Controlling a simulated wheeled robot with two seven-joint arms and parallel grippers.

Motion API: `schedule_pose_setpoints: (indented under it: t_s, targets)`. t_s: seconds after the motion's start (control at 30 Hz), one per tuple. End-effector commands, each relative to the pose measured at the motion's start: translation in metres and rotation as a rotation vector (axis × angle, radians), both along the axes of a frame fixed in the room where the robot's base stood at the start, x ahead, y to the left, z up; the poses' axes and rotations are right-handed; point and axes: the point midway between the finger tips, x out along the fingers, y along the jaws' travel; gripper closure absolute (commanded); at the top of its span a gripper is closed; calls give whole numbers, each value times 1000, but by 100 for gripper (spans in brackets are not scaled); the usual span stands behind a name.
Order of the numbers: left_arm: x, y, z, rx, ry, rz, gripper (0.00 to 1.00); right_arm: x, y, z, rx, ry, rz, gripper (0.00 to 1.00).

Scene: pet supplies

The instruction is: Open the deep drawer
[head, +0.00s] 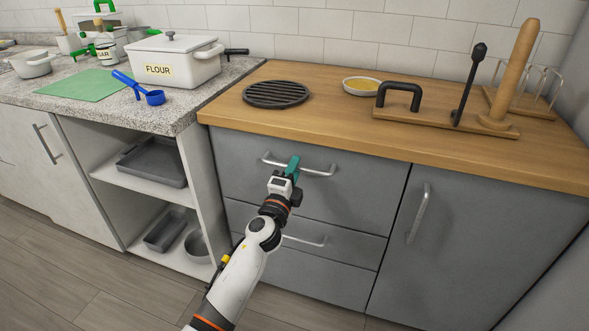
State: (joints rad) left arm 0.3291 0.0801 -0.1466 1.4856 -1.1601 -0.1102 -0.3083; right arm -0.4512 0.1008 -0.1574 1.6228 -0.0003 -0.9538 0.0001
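The grey drawer unit under the wooden counter has a tall upper drawer (245,183), the deepest front in the stack, with a silver bar handle (318,171). Its front looks flush with the cabinet, so the drawer appears closed. My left gripper (293,166), with green fingers, is at the middle of this handle and overlaps the bar in the head view. I cannot tell whether the fingers are closed around it. A shallower drawer (345,246) below has its own bar handle (305,241), partly hidden by my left arm. My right gripper is not in view.
A grey cabinet door (470,235) with a vertical handle (419,213) is right of the drawers. Open shelves with grey trays (152,163) are on the left. The wooden counter (330,125) overhangs above, holding a black trivet (276,94). The floor in front looks clear.

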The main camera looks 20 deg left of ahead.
Motion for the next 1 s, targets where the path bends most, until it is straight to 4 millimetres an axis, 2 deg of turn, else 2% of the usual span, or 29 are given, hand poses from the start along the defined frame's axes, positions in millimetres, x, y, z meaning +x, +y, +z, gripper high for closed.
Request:
schedule_pose_setpoints:
  t_s: [0.13,0.37,0.57,1.0]
  targets:
    - [7,0,2,-1,0,0,70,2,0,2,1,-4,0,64]
    - [7,0,1,-1,1,1,70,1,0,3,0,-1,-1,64]
    - [7,0,1,-1,1,1,99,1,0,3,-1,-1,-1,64]
    - [6,-5,1,-1,2,0,100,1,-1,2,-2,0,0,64]
